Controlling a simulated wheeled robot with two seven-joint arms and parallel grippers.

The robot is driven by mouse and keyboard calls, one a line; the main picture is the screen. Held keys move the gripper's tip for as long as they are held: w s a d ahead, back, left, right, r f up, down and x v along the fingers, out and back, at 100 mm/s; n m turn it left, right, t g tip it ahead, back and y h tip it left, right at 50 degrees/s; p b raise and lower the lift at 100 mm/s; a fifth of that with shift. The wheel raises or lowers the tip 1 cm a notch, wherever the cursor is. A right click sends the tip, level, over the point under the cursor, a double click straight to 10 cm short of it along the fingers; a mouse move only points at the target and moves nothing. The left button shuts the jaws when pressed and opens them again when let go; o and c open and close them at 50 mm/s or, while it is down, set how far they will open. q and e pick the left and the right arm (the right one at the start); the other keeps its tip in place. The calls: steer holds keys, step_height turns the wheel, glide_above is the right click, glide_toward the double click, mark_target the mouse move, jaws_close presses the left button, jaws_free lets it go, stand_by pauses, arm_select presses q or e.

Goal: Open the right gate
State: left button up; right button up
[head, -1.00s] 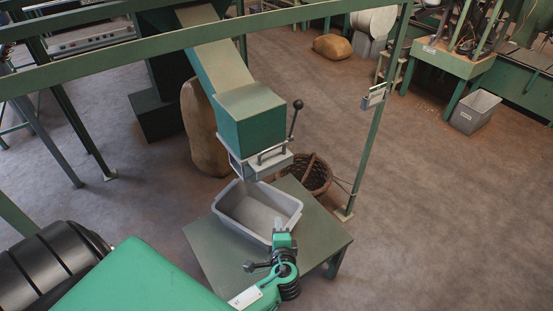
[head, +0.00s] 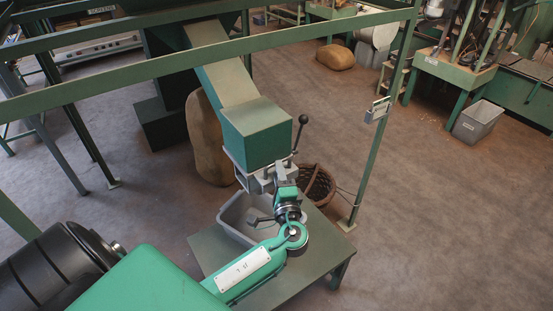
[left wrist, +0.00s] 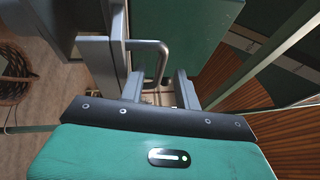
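The green chute hopper (head: 257,133) ends in a grey gate frame (head: 242,178) at its mouth. A lever with a black ball knob (head: 302,119) rises at the right of the gate. My left gripper (head: 283,172) is at the front of the gate and hides part of it. In the left wrist view the gripper (left wrist: 152,80) has its two grey fingers apart. A U-shaped grey handle (left wrist: 154,43) shows between them; I cannot tell whether a finger touches it. My right gripper is not in view.
A grey bin (head: 234,220) stands on the green table (head: 318,262) under the chute, partly behind my left arm. A wicker basket (head: 320,185) stands behind the table. A green post (head: 368,165) rises to the right. Open floor lies right of it.

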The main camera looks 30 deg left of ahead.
arm_select(q)
steer(key=shift+p+x, duration=0.35)
steer(key=shift+x, duration=1.6)
jaws_close()
